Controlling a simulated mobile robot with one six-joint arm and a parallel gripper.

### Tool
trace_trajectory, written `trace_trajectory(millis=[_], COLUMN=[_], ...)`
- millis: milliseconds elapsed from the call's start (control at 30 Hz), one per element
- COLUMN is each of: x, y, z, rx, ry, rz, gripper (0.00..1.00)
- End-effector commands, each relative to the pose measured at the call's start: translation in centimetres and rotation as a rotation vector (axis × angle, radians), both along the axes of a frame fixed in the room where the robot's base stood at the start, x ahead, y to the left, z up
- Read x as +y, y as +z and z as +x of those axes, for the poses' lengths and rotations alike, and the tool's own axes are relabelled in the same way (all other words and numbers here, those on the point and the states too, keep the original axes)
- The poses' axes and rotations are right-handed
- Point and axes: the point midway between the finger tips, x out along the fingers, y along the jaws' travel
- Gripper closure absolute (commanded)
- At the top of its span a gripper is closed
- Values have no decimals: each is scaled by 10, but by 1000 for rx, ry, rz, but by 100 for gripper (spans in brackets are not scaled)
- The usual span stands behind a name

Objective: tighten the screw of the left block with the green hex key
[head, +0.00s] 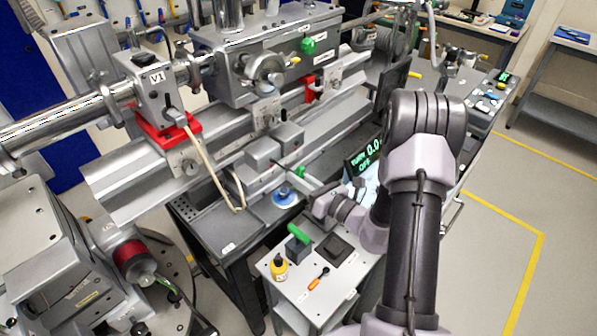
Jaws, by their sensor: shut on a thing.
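My gripper (308,188) is in front of the rail, beyond the small cart, and is mostly hidden by my own wrist. It appears shut on the green hex key (300,172), of which only a small green part shows. The hex key's tip and any contact with a screw cannot be made out. The left block (155,88), grey and marked with a label, stands on a red base on the rail, well to the left of my gripper. Its screw is too small to tell.
The cart (345,285) below my gripper carries a green-handled item in a dark holder (298,246), a yellow bottle (279,268) and an orange-handled tool (318,278). A beige cord (212,170) hangs before the rail. A lit display (366,158) stands behind my wrist. Floor at right is clear.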

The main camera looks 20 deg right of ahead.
Motion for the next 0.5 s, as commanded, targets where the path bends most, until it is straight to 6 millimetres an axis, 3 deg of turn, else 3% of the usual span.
trace_trajectory(millis=[367, 500], x=[0, 0], y=[-1, 5], z=[0, 0], rx=[9, 62], ry=[0, 0], rz=[24, 150], gripper=[100, 100])
